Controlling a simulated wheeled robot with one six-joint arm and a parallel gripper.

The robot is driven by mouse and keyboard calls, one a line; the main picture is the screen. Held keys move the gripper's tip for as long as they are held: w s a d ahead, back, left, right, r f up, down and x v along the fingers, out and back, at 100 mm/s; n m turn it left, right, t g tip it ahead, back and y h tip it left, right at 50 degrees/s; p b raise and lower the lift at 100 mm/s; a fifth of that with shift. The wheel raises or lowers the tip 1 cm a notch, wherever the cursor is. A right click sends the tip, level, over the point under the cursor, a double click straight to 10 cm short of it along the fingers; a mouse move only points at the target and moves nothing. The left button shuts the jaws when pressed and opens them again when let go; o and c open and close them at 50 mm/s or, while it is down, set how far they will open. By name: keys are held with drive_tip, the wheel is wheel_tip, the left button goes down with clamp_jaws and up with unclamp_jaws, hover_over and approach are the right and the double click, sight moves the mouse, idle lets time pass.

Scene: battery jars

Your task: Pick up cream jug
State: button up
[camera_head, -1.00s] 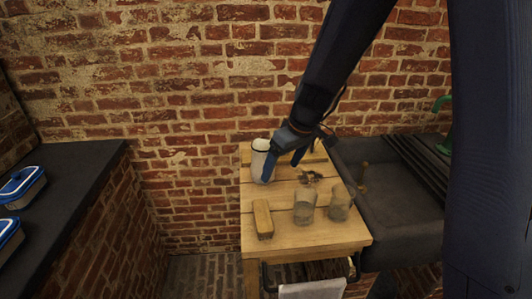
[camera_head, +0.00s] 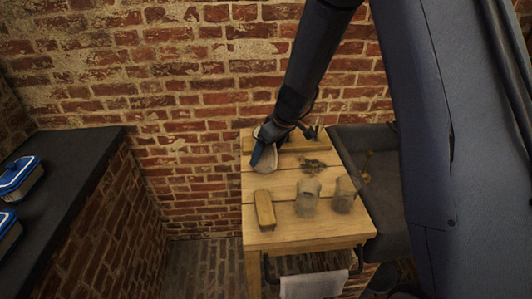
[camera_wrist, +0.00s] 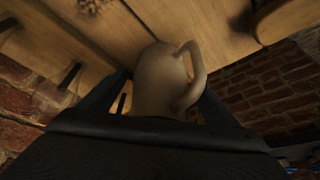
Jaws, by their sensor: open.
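The cream jug (camera_head: 268,164) is at the back left of the wooden table, partly hidden by my gripper (camera_head: 258,154). In the wrist view the cream jug (camera_wrist: 158,82) shows its pale rounded body, with its handle on the right. My gripper (camera_wrist: 158,98) is open, with one dark finger on each side of the jug's body. The near part of the jug is hidden behind my gripper's dark body. I cannot tell whether the fingers touch the jug.
A wooden block (camera_head: 265,209) and two glass jars, one at left (camera_head: 307,198) and one at right (camera_head: 344,195), stand in front on the table (camera_head: 283,236). A small dark pile (camera_head: 313,165) lies right of the jug. A brick wall (camera_head: 190,110) rises close behind.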

drive_tip(key=shift+w+a+f, duration=0.15)
drive_tip(key=shift+f, duration=0.55)
drive_tip(key=c, duration=1.4)
drive_tip(key=shift+r, duration=0.15)
